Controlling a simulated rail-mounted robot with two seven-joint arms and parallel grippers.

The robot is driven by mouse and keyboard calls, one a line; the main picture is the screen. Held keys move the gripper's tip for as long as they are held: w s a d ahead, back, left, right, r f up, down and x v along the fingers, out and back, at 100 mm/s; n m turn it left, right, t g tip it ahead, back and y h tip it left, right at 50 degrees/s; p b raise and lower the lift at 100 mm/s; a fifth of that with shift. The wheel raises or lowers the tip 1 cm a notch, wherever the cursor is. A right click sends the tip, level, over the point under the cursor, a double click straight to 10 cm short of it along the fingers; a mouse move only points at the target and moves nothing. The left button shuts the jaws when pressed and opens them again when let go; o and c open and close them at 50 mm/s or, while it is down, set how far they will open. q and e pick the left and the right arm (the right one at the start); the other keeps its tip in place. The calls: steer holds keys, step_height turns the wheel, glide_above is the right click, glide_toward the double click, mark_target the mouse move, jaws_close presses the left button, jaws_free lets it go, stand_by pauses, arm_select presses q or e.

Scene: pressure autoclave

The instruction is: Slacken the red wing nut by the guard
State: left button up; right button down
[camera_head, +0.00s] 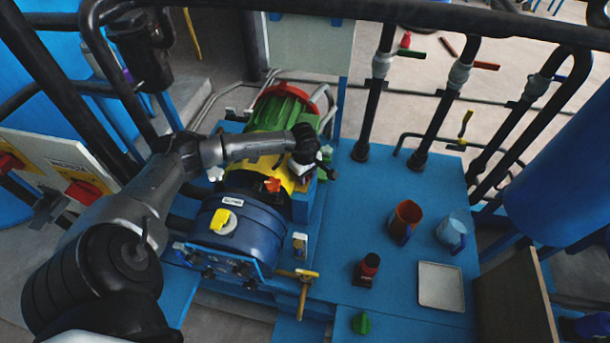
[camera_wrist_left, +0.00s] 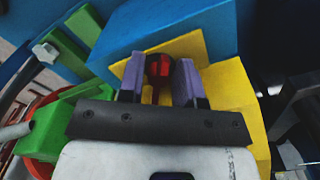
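An orange-red wing nut (camera_head: 273,185) sits on the yellow guard (camera_head: 252,168) of the motor unit, just above the blue drum end. My left gripper (camera_head: 301,174) is over the right side of the guard, to the right of that nut and partly hidden by its own wrist. In the left wrist view, its two purple fingers (camera_wrist_left: 159,83) stand apart. A dark red, knob-like part (camera_wrist_left: 160,67) shows between them, against the yellow guard (camera_wrist_left: 229,92). I see gaps beside it, and cannot tell whether it is the same nut. My right gripper is not in view.
A pale wing nut (camera_head: 215,173) is left of the guard. The green motor (camera_head: 281,108) stands behind. An orange mug (camera_head: 405,219), a clear jug (camera_head: 452,232), a dark red-capped bottle (camera_head: 367,270) and a grey tray (camera_head: 441,286) stand on the blue deck, right. Dark pipes cross overhead.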

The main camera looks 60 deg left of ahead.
arm_select(q)
steer(key=shift+c, duration=0.4)
jaws_close()
steer(key=n, duration=0.3)
steer(key=n+p, duration=0.1)
steer(key=n, duration=0.1)
steer(key=shift+w+a+r+n, duration=0.1)
steer(key=shift+w+n, duration=0.1)
steer(key=shift+n, duration=0.2)
steer(key=n+p, duration=0.1)
steer(key=n, duration=0.2)
steer(key=shift+w+a, duration=0.1)
steer(key=shift+n, duration=0.8)
steer(key=shift+o, duration=0.4)
jaws_free()
